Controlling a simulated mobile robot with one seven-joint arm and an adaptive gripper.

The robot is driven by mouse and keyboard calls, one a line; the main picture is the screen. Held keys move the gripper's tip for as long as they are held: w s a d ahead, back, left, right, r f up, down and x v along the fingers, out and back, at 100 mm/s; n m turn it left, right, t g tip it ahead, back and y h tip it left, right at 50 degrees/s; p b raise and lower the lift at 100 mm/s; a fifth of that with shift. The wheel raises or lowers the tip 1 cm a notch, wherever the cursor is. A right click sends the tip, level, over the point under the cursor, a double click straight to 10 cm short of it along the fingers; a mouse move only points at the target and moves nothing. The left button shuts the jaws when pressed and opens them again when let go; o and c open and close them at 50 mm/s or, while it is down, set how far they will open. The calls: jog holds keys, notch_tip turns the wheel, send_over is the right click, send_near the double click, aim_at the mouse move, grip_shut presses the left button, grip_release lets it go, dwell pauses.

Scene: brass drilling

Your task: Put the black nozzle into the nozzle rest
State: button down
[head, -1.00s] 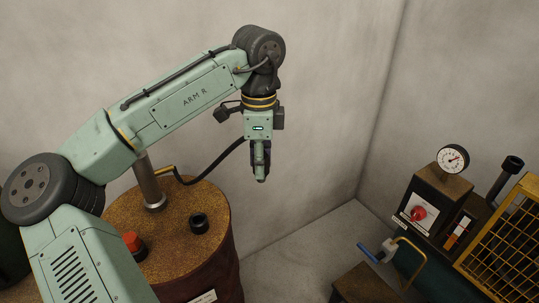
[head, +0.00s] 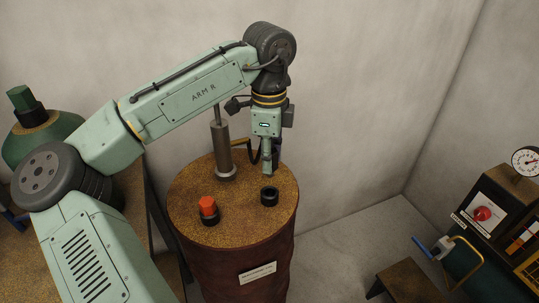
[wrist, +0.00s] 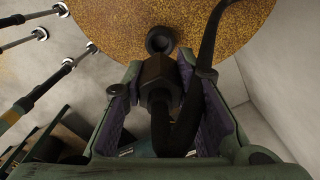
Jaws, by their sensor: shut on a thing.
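My gripper (head: 269,168) points down over the far right part of a rusty drum top. It is shut on the black nozzle, whose dark hexagonal body (wrist: 160,72) shows between the jaws in the wrist view. A black hose (wrist: 208,35) runs from it; in the head view the nozzle is mostly hidden by the fingers. A black ring-shaped holder, seemingly the nozzle rest (head: 269,196), stands empty on the drum top, just below and nearer than the fingertips. It also shows in the wrist view (wrist: 161,39), beyond the nozzle and apart from it.
The drum (head: 236,243) also bears a grey metal pump column (head: 223,150) and a red cap (head: 208,205) in a dark ring, both left of the rest. A green vessel (head: 45,138) is at far left.

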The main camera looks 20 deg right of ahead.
jog(key=shift+f+b, duration=2.3)
jog(key=shift+f, duration=1.55)
jog(key=c, duration=1.2)
grip_release()
jog(key=shift+o, duration=0.5)
jog(key=o, duration=0.5)
jog(key=shift+c, duration=0.2)
